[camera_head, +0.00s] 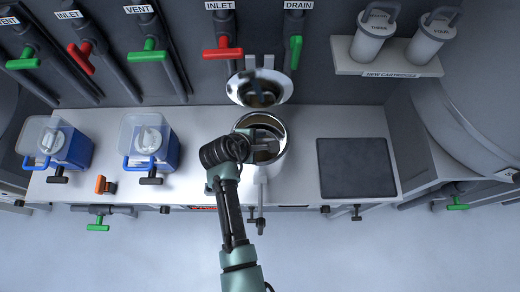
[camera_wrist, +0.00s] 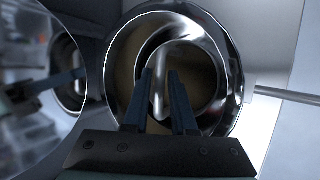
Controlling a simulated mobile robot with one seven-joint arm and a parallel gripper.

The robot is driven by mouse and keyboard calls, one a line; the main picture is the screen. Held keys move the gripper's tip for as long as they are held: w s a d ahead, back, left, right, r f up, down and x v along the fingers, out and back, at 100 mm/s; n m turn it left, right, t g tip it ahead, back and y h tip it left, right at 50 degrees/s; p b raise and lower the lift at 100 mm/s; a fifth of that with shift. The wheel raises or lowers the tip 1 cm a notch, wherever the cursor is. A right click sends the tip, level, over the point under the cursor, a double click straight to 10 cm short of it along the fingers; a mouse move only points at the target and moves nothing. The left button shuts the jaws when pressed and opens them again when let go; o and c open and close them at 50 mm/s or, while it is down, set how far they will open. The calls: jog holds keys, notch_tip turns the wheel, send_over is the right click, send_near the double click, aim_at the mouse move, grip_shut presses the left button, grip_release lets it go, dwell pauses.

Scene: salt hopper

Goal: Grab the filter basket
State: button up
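The filter basket (camera_wrist: 196,60) appears as a shiny metal ring and inner wall inside the round metal housing (camera_head: 279,165) on the counter. A thin upright metal bar (camera_wrist: 160,92), seemingly its handle, crosses the middle of the opening in the wrist view. My gripper (camera_wrist: 163,75) is over the opening with its two dark fingers apart, one on each side of the bar. A gap seems to show beside the bar, so I see no firm grip. In the head view, my gripper (camera_head: 265,146) covers part of the opening, and the basket is hard to make out.
A round mirror-like lid (camera_head: 259,88) stands open behind the housing. A dark square mat (camera_head: 356,168) lies empty on the right. Two blue jugs (camera_head: 165,151) and a small orange object (camera_head: 104,185) are on the left. A shelf (camera_head: 388,68) holds two white cartridges.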

grip_shut()
jog(key=shift+r, duration=0.1)
dwell(1.0)
